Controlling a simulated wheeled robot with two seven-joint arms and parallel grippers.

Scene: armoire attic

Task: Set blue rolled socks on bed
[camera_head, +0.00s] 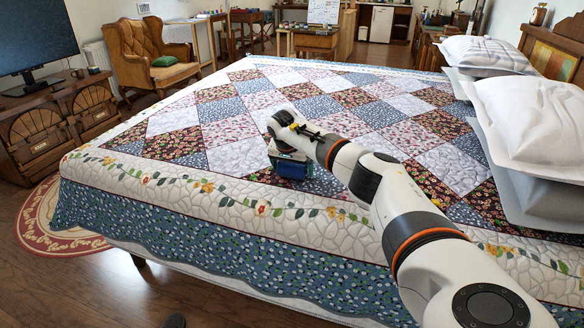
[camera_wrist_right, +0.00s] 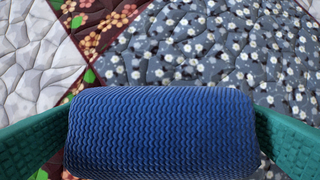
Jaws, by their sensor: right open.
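The blue rolled socks (camera_wrist_right: 162,133) form a ribbed cylinder lying across the bottom of the right wrist view. In the head view a small blue part of them (camera_head: 291,169) shows under my right gripper (camera_head: 289,156), on the near-left part of the bed (camera_head: 240,160). The socks appear to rest on the quilt. My right gripper is open, with one green finger at each end of the roll. Any small gap between the fingers and the socks is hard to tell. My left gripper is not in view.
A patchwork quilt covers the bed. White pillows (camera_head: 530,115) lie at its right side. An armchair (camera_head: 150,62) with a green cushion and a cabinet with a monitor (camera_head: 38,45) stand at the left. The quilt around the socks is clear.

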